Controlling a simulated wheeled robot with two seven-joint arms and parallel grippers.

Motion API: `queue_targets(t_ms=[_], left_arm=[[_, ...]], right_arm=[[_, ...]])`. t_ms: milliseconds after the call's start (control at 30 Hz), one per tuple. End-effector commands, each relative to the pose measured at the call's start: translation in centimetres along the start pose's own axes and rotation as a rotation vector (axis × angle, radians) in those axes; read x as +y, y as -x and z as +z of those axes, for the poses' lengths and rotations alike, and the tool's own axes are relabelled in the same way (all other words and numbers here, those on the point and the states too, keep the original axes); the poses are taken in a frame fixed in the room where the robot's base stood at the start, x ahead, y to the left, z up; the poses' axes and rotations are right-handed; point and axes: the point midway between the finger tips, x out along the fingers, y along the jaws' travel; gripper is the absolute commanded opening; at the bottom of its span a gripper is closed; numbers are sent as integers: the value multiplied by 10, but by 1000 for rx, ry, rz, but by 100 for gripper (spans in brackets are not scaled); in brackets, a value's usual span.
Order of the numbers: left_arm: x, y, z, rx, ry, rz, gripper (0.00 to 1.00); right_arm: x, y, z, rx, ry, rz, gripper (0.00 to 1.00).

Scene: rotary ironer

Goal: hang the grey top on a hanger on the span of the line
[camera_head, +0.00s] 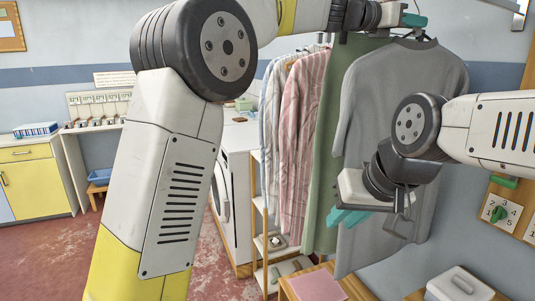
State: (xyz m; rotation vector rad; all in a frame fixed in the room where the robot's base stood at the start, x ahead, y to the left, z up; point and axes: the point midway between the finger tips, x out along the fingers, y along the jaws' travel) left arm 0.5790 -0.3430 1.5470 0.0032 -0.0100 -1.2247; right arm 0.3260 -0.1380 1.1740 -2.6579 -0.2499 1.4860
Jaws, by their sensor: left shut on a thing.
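The grey top (385,90) hangs on a hanger, its neck just below my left gripper (413,20). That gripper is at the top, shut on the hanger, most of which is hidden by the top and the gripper. My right gripper (349,216) is in front of the lower part of the top, its teal fingertips pointing down left. Whether it is open or touches the fabric is unclear. I cannot make out the span of the line.
A green garment (327,140), a pink striped shirt (300,130) and a pale striped one (270,110) hang close to the left of the top. A white machine (236,190) stands behind my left arm. A wooden stool with a pink cloth (318,286) is below.

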Motion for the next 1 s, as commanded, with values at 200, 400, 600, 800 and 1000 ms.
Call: queue_targets(t_ms=[200, 400, 600, 800, 1000], left_arm=[[-7, -9, -9, 20, 11, -17, 0], [-7, -5, 1, 19, 11, -17, 0], [-6, -3, 5, 20, 13, -16, 0], [-5, -2, 6, 19, 12, -14, 0], [-4, 2, 10, 17, 10, -12, 0]], right_arm=[[0, 0, 0, 0, 0, 0, 24], [0, 0, 0, 0, 0, 0, 24], [0, 0, 0, 0, 0, 0, 24], [0, 0, 0, 0, 0, 0, 24], [0, 0, 0, 0, 0, 0, 24]])
